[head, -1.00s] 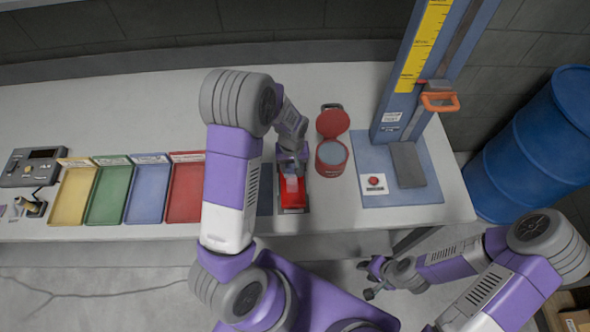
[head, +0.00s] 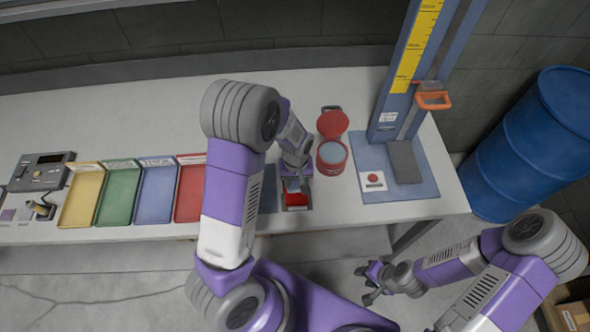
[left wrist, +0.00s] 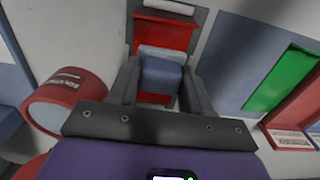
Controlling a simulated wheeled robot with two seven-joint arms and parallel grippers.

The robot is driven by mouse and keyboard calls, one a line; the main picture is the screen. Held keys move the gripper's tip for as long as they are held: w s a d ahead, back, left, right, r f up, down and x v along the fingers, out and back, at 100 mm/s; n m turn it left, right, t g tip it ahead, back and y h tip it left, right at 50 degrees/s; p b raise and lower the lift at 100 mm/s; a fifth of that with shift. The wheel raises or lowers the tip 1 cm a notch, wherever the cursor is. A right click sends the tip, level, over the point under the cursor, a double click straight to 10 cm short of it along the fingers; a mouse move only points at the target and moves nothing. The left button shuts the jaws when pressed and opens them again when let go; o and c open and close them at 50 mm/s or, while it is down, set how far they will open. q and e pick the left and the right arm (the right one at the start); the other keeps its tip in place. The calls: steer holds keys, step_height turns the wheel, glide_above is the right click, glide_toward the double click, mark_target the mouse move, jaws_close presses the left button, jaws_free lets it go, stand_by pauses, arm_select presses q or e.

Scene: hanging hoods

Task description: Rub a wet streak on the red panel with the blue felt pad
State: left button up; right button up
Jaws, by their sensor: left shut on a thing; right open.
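The red panel (head: 296,200) lies on a dark plate near the front edge of the bench, partly hidden by my left gripper. In the left wrist view the red panel (left wrist: 165,36) runs behind the fingers. My left gripper (head: 294,184) is over it, shut on the blue felt pad (left wrist: 162,76), a blue-grey block with a paler top. The pad covers part of the panel; whether it touches the surface is not clear. I cannot make out a wet streak. My right gripper (head: 370,282) is open and empty, in front of the bench.
An open red tin (head: 332,157) stands just right of the panel. A blue stand (head: 405,80) with an orange handle is farther right, beside a blue drum (head: 535,145). Several coloured trays (head: 118,193) lie left of my arm. The left wrist view shows a green strip (left wrist: 284,82).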

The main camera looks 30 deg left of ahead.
arm_select(q)
steer(key=shift+r+p, duration=1.8)
steer(key=shift+r, duration=0.8)
steer(key=shift+f, duration=0.1)
